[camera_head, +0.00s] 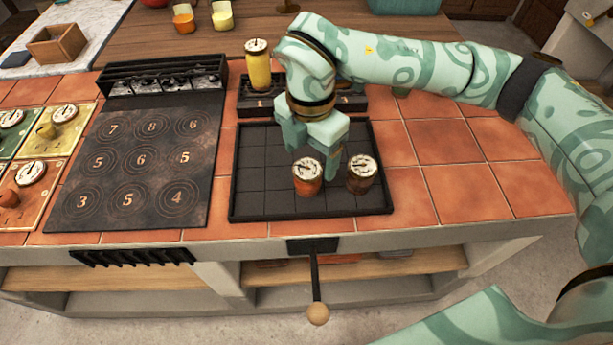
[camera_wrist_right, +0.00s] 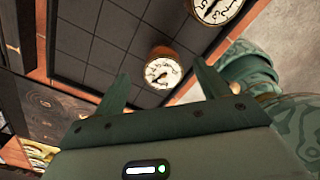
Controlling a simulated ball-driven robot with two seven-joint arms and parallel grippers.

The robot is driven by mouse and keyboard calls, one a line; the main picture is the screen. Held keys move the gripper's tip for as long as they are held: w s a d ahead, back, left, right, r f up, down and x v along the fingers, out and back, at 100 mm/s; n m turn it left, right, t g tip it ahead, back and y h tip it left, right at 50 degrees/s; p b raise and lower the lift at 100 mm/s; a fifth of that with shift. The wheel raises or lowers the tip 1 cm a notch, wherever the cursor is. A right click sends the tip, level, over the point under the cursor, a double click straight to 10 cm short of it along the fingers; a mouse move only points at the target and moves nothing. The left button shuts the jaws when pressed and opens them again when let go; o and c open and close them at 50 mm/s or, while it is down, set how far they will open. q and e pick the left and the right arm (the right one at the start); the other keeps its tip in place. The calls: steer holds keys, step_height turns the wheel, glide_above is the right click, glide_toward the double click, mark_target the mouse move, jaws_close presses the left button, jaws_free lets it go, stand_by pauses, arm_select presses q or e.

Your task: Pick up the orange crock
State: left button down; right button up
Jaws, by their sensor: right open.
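The orange crock (camera_head: 307,178), with a white dial lid, stands upright on the black gridded tray (camera_head: 262,203). A darker brown crock (camera_head: 362,178) stands just to its right. My right gripper (camera_head: 313,155) is open above and behind the orange crock, with one finger reaching down near the gap between the two crocks. In the right wrist view, the orange crock (camera_wrist_right: 160,56) shows between and beyond the open fingers (camera_wrist_right: 162,73), with no grip on it. The brown crock (camera_wrist_right: 210,32) is at the upper right there. My left gripper is out of view.
A yellow crock (camera_head: 258,70) stands on a black rack behind the tray. A numbered dark board (camera_head: 140,160) lies to the left, with coloured dial panels (camera_head: 62,128) beyond it. A lever with a wooden knob (camera_head: 318,313) sticks out in front. Tiles right of the tray are clear.

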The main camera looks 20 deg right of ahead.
mark_target(308, 168)
steer(key=f, duration=0.1)
steer(key=f+b, duration=0.1)
steer(key=f, duration=0.1)
steer(key=f+b, duration=0.1)
steer(key=f, duration=0.1)
steer(key=shift+s+a+f, duration=0.25)
steer(key=shift+s+a, duration=0.05)
steer(key=shift+a, duration=0.05)
steer(key=shift+r, duration=0.15)
steer(key=shift+c, duration=0.6)
steer(key=c, duration=1.1)
steer(key=shift+r, duration=0.15)
